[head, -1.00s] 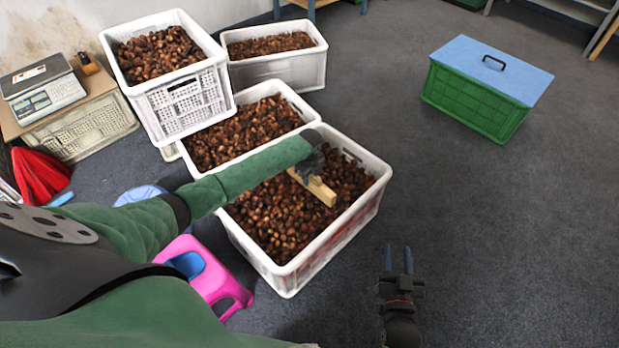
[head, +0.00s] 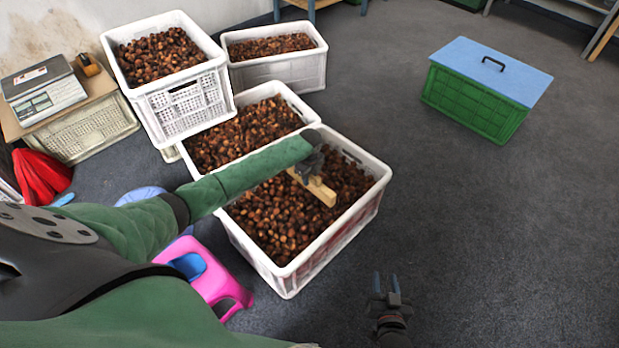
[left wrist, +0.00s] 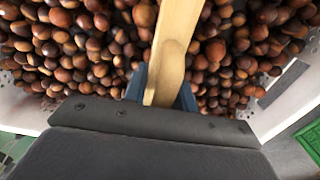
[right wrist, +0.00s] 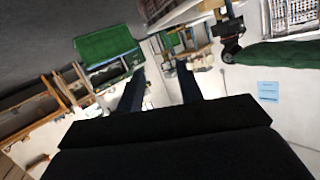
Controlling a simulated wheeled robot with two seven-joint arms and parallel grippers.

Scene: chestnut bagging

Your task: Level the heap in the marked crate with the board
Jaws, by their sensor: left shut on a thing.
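The front white crate (head: 312,258) is full of brown chestnuts (head: 283,226). A pale wooden board (head: 320,192) lies on or just above the chestnuts toward the crate's right side. My left gripper (head: 307,174) is shut on the board; the left wrist view shows the board (left wrist: 176,45) between the fingers, with chestnuts on both sides. Contact under the board is hidden. The surface looks fairly even in the head view. My right gripper (head: 386,284) is open and empty above the floor, right of the crate; its two fingers stand apart in the right wrist view (right wrist: 160,88).
More white crates of chestnuts stand behind: one close behind (head: 300,106), one raised at left (head: 188,106), one at the back (head: 290,72). A pink stool (head: 222,288) stands left of the front crate. A green crate with blue lid (head: 478,98) is at right; floor between is clear.

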